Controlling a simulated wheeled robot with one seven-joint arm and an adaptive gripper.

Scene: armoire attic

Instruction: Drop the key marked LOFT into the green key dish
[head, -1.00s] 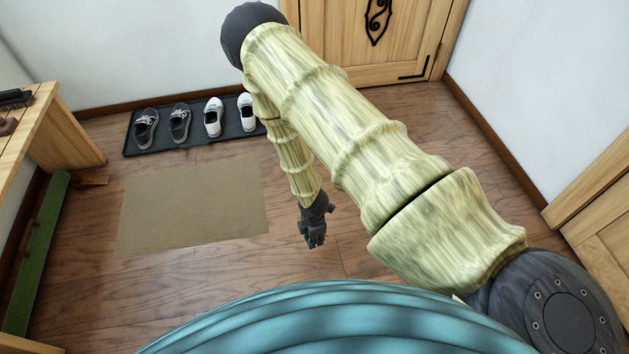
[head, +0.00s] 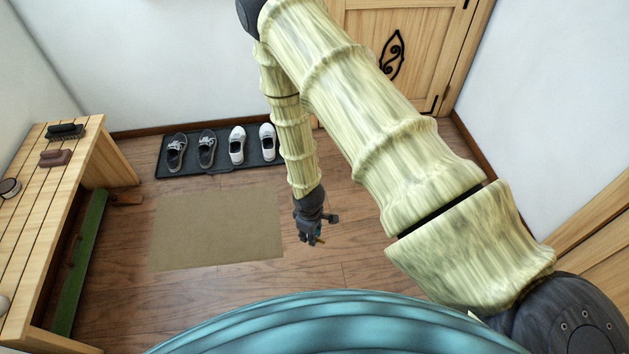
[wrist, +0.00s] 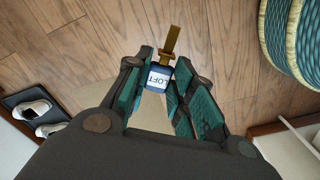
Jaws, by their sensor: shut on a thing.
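My gripper (head: 311,238) hangs over the wooden floor, right of the brown mat, in the head view. In the wrist view my gripper (wrist: 160,85) is shut on the LOFT key (wrist: 158,77). The key has a dark blue head with a white label reading LOFT between the teal finger pads, and its brass shaft points away past the fingertips. In the head view a small brass bit of the key (head: 320,240) shows at the fingertips. I see no green key dish in either view.
A wooden slatted bench (head: 60,190) with brushes (head: 65,131) on top stands at the left. A black tray (head: 219,167) with several shoes lies by the back wall. A brown mat (head: 215,230) lies on the floor. A wooden door (head: 385,30) is at the back. The floor under my gripper is clear.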

